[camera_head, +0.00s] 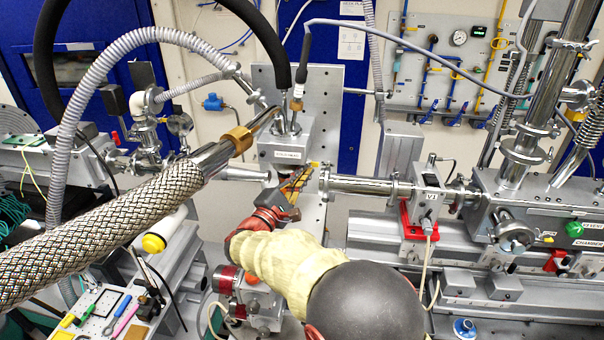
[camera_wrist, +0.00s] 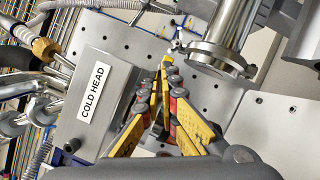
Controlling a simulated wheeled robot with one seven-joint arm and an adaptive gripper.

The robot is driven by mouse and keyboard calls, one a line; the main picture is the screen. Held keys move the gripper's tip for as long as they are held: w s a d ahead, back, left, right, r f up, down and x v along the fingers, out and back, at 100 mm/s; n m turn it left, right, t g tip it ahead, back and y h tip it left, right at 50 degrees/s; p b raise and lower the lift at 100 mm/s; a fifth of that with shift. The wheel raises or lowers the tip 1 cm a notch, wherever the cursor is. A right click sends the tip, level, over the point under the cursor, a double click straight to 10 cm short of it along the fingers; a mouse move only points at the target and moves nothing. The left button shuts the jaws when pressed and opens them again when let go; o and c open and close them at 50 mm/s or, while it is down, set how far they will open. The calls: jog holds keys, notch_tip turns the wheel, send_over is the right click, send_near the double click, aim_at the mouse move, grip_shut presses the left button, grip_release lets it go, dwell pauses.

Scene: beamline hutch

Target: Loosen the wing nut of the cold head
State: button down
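The cold head (camera_head: 286,133) is a grey metal box with a white label, on an upright perforated plate. In the wrist view its labelled face (camera_wrist: 98,92) fills the left side. My gripper (camera_head: 312,168) reaches in just right of and below the label. In the wrist view my gripper's yellow and dark fingers (camera_wrist: 166,72) converge until their tips look together, in front of the perforated plate and beside the box. I see no gap between the tips. I cannot make out the wing nut; the fingers may hide it, and nothing clearly shows between them.
A steel beam pipe (camera_head: 362,186) with flanges lies close right of my gripper; its flange (camera_wrist: 205,57) also shows in the wrist view. A thick braided hose (camera_head: 110,232) crosses the left foreground. A tray of tools (camera_head: 105,312) sits lower left. Cables hang above.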

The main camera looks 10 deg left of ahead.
jog(key=shift+f+n, duration=0.15)
jog(key=shift+n, duration=0.15)
jog(key=n+t+y, duration=0.1)
jog(key=n, duration=0.3)
jog(key=n+t+y, duration=0.1)
jog(key=n+y, duration=0.1)
jog(key=n, duration=0.2)
jog(key=n+t+y, duration=0.1)
jog(key=n+y, duration=0.1)
jog(key=n, duration=0.3)
jog(key=shift+d, duration=0.25)
jog(key=shift+n, duration=0.3)
jog(key=c, duration=2.2)
grip_release()
jog(key=shift+o, duration=0.6)
jog(key=shift+f, duration=0.1)
